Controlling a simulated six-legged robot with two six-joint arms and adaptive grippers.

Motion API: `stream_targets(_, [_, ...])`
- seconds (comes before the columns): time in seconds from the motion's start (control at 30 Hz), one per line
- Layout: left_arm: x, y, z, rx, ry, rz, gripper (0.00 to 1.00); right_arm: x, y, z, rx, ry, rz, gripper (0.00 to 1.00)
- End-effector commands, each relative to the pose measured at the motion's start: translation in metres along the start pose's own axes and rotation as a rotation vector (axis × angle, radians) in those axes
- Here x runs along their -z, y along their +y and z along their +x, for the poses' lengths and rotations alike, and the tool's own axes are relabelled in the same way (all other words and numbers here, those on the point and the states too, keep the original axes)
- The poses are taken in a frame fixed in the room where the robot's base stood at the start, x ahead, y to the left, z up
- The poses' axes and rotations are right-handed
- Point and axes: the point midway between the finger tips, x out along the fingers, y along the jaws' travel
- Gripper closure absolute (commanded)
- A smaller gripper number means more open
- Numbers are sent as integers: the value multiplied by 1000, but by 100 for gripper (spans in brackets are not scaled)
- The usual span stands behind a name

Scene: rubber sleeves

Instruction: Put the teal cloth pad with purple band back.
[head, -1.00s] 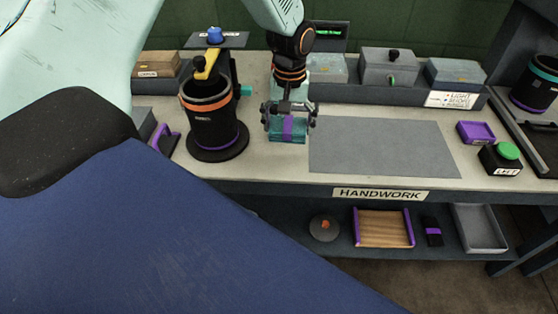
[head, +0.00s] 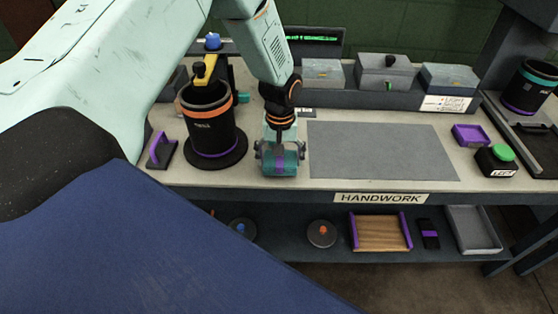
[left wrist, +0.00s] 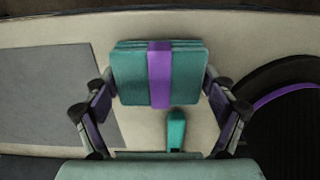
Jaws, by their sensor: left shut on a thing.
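The teal cloth pad (head: 281,164) with a purple band is between the fingers of my left gripper (head: 280,158), just right of the black cylinder. In the left wrist view the pad (left wrist: 135,75) sits between the two fingertips of the gripper (left wrist: 160,88), its purple band running across its middle. The gripper is shut on it. I cannot tell whether the pad touches the bench top. My right gripper is not in view.
A black cylinder (head: 208,135) on a round base stands close left of the gripper. A purple-edged holder (head: 160,150) stands farther left. A bare grey mat (head: 375,150) lies to the right. A teal piece (left wrist: 176,130) shows below the pad in the left wrist view. Grey boxes (head: 383,72) line the back.

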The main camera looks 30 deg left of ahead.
Motion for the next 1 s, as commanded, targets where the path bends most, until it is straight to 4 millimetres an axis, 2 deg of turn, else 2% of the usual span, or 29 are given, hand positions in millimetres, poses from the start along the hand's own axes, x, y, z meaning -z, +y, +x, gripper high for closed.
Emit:
stream_targets(0.07, [0,0,9,0,2,1,46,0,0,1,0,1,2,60])
stream_targets(0.4, [0,-1,12,0,1,1,46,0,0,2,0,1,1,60])
stream_targets(0.43, [0,-1,11,-1,2,1,14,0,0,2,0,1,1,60])
stream_targets(0.6, [0,-1,10,0,2,2,0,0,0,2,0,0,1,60])
stream_targets(1.0, [0,-1,7,-1,2,1,0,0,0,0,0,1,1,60])
